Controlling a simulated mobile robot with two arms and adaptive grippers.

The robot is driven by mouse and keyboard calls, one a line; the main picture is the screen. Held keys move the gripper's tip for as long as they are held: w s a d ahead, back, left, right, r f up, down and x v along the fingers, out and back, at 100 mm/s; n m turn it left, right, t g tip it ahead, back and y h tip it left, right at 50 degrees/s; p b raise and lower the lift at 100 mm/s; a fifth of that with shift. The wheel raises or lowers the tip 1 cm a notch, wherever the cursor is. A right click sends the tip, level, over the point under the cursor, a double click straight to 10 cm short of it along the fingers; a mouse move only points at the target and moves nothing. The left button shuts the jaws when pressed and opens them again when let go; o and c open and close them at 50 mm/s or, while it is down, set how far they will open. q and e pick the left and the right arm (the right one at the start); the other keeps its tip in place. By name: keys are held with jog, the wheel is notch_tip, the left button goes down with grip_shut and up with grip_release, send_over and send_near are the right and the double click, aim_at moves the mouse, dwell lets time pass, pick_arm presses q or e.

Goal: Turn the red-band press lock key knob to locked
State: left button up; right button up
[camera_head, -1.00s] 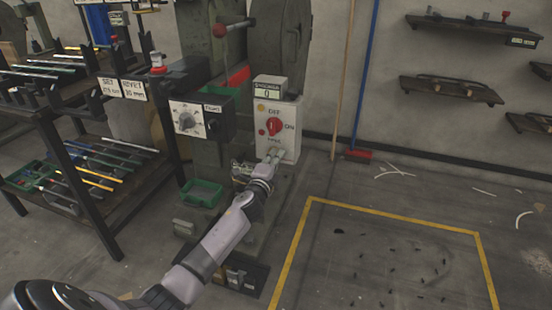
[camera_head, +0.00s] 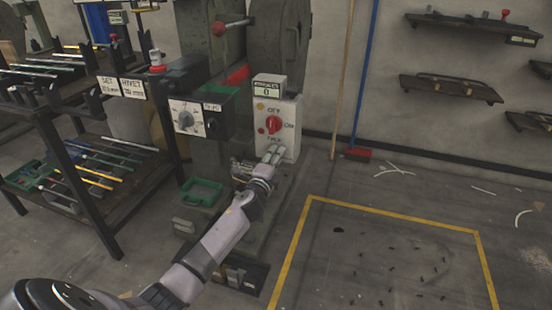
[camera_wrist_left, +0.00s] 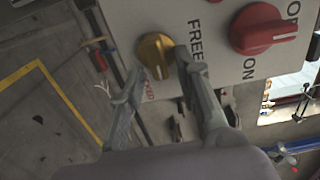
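The red-band press (camera_head: 212,130) has a red band (camera_head: 237,76) and a white control box (camera_head: 291,140) on its right side. In the left wrist view, a yellow-orange knob (camera_wrist_left: 156,50) sits on this box beside the word FREE. A small red word, hard to read, lies on its other side. The knob's raised ridge runs roughly up and down in that picture. My left gripper (camera_head: 273,155) is at the box's lower part and hides the knob in the head view. Its fingers (camera_wrist_left: 158,70) are open, one tip on each side of the knob's lower end; contact is unclear. My right gripper is not in view.
A red knob (camera_head: 273,125), marked OFF and ON, is just above my left gripper; it also shows in the wrist view (camera_wrist_left: 262,28). A rack (camera_head: 75,150) of rods stands further left. Yellow-marked floor (camera_head: 390,250) at right is mostly clear.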

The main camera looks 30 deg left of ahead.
pick_arm(q)
jog(key=shift+s, duration=0.1)
jog(key=v, duration=1.1)
jog(key=shift+s+d, duration=0.2)
jog(key=shift+s, duration=0.2)
